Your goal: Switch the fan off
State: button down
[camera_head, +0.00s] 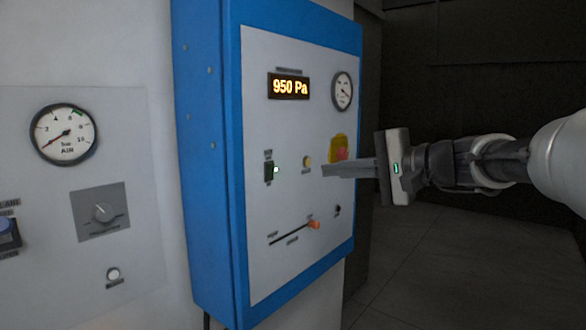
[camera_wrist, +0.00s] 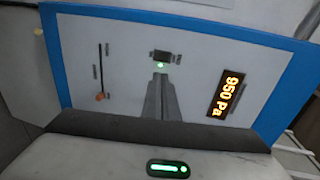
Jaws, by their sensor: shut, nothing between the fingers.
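A small dark switch (camera_head: 269,172) with a lit green lamp beside it is on the white face of the blue-framed panel (camera_head: 183,120); its label is too small to read. In the wrist view the switch (camera_wrist: 161,55) and its green glow lie just beyond my fingertips. My gripper (camera_head: 324,171) is shut and empty, its fingers pointing left across the panel toward the switch. The fingers are together in the wrist view (camera_wrist: 160,77). In the head view a gap shows between the fingertips and the switch; contact is not visible.
The display (camera_head: 289,86) reads 950 Pa. A red button on yellow (camera_head: 340,147) is partly hidden behind my gripper. A small yellow button (camera_head: 307,162), an orange slider handle (camera_head: 314,225) and a gauge (camera_head: 342,90) are also on the panel. Open floor (camera_head: 430,265) lies to the right.

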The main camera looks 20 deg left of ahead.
jog(key=p, duration=0.3)
send_near(273, 166)
jog(key=x, duration=0.4)
jog(key=shift+a+f, duration=0.3)
jog(key=shift+f, duration=0.2)
jog(key=shift+x, duration=0.8)
jog(key=shift+r, duration=0.2)
jog(key=shift+w+a+r, duration=0.15)
jog(key=shift+a+r, duration=0.05)
jog(key=shift+a, duration=0.1)
